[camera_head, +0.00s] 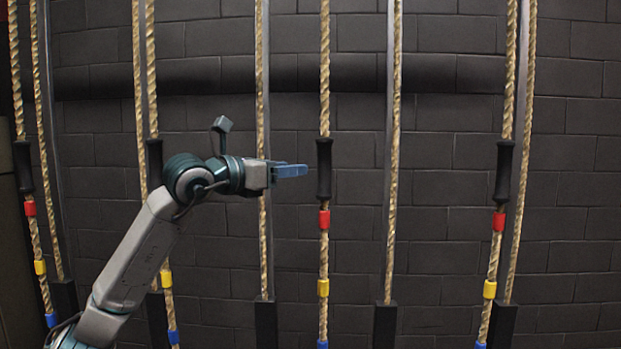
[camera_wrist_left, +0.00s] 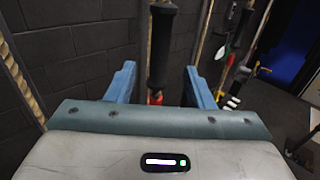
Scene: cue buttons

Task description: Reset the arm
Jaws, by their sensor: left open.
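My left arm comes in from the lower left in the head view. Its gripper (camera_head: 292,170) has blue fingers and points right, at the height of a black handle (camera_head: 324,168) on a rope. In the left wrist view the gripper (camera_wrist_left: 159,69) is open, with its fingers apart. The black handle (camera_wrist_left: 161,45) appears between the fingertips, with a red band (camera_wrist_left: 155,98) below it. Nothing is visibly gripped, and I cannot tell whether the fingers touch the handle. My right gripper is not in view.
Several ropes hang before a dark block wall (camera_head: 440,235), some with black handles (camera_head: 504,170) and red, yellow (camera_head: 323,288) and blue bands. Grey poles stand among them. The left wrist view shows a blue panel (camera_wrist_left: 290,40) and hanging items at right.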

